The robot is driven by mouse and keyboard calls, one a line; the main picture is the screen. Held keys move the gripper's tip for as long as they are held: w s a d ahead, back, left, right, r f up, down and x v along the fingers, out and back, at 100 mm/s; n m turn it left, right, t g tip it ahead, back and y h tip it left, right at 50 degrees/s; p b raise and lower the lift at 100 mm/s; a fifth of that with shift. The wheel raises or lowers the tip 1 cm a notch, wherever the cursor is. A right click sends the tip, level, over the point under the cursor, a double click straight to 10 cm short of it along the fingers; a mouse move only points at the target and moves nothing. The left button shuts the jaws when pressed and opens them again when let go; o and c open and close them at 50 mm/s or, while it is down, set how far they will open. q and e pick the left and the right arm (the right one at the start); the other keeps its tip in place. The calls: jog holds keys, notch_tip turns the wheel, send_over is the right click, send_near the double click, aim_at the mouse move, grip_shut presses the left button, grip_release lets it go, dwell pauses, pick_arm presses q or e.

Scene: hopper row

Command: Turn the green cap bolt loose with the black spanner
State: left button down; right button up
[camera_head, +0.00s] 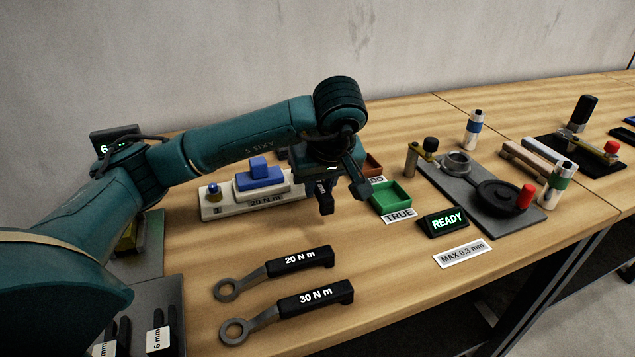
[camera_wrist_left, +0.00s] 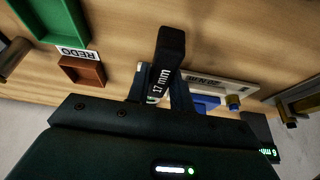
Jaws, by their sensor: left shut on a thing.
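My left gripper (camera_head: 341,196) is above the table, beside the blue block. In the left wrist view it is shut on a black handle marked 17 mm (camera_wrist_left: 171,50), which I take for the black spanner. The spanner's jaw end is hidden. I cannot make out a green cap bolt in either view. A bolt with a blue cap (camera_head: 213,191) stands on the white base (camera_head: 215,209), left of the blue block (camera_head: 258,178). It also shows in the left wrist view (camera_wrist_left: 233,101). My right gripper is in neither view.
Two wrenches, marked 20 N m (camera_head: 300,260) and 30 N m (camera_head: 315,296), lie at the front. A green tray (camera_head: 389,195) sits right of my gripper, with a READY display (camera_head: 444,222) and a grey fixture plate (camera_head: 452,188) beyond.

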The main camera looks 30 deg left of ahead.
pick_arm(q)
jog(key=shift+s+f, duration=0.15)
jog(key=shift+r+p, duration=0.6)
jog(key=shift+r, duration=0.35)
jog(key=shift+r+p, duration=1.35)
jog(key=shift+r, duration=0.75)
